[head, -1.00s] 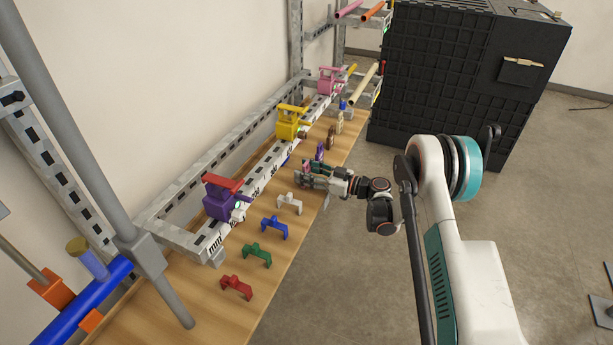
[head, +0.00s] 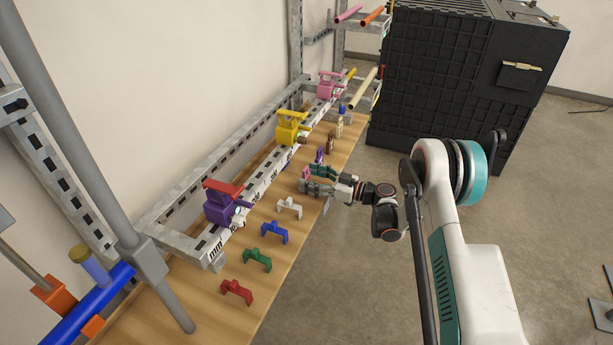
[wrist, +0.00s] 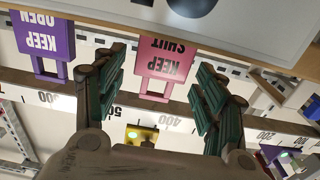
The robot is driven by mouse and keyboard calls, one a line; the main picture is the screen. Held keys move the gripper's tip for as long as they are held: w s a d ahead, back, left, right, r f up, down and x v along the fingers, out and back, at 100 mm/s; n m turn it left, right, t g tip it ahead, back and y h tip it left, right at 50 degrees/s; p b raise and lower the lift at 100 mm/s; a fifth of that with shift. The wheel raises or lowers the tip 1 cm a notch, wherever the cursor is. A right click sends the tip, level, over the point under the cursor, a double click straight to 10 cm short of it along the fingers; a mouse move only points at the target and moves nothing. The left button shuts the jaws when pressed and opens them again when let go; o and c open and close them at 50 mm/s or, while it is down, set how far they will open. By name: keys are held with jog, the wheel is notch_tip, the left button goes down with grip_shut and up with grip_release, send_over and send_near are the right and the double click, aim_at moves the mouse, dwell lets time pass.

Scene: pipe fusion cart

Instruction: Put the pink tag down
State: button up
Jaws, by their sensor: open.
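The pink tag (wrist: 166,64), lettered "KEEP SHUT", shows upside down in the wrist view, between my gripper's spread fingers. Gaps show between it and both fingers. Its lettered end meets the edge of the wooden bench, and its loop points the other way. In the head view the pink tag (head: 306,174) is a small patch at the bench, partly hidden by the fingers. My gripper (head: 313,179) is open, low over the bench's right side; its green-padded fingers also show in the wrist view (wrist: 160,92).
A purple "KEEP OPEN" tag (wrist: 44,36) stands beside the pink one. White (head: 289,207), blue (head: 274,232), green (head: 257,257) and red (head: 236,291) clips line the bench (head: 215,315). Purple, yellow and pink valves sit along the metal rail behind.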

jog(key=p+v, duration=0.3)
jog(key=v, duration=0.7)
notch_tip(320, 180, up, 12)
jog(key=m+h, duration=0.3)
jog(key=h, duration=0.1)
jog(key=s+d+r+m+h, duration=0.2)
jog(key=s+r+m+h, duration=0.2)
jog(key=s+r, duration=0.6)
jog(key=s+d+r+m+h, duration=0.1)
jog(key=s+d+m+h, duration=0.1)
jog(key=s, duration=0.7)
jog(key=s+d+r+m+h, duration=0.2)
jog(key=s+d+h, duration=0.2)
jog(key=s, duration=0.6)
jog(key=s+d+r+m+t+h, duration=0.1)
jog(key=s+d+m+h, duration=0.2)
jog(key=s, duration=0.7)
jog(key=d, duration=0.2)
jog(key=shift+s+d+r, duration=0.25)
jog(key=shift+r, duration=0.15)
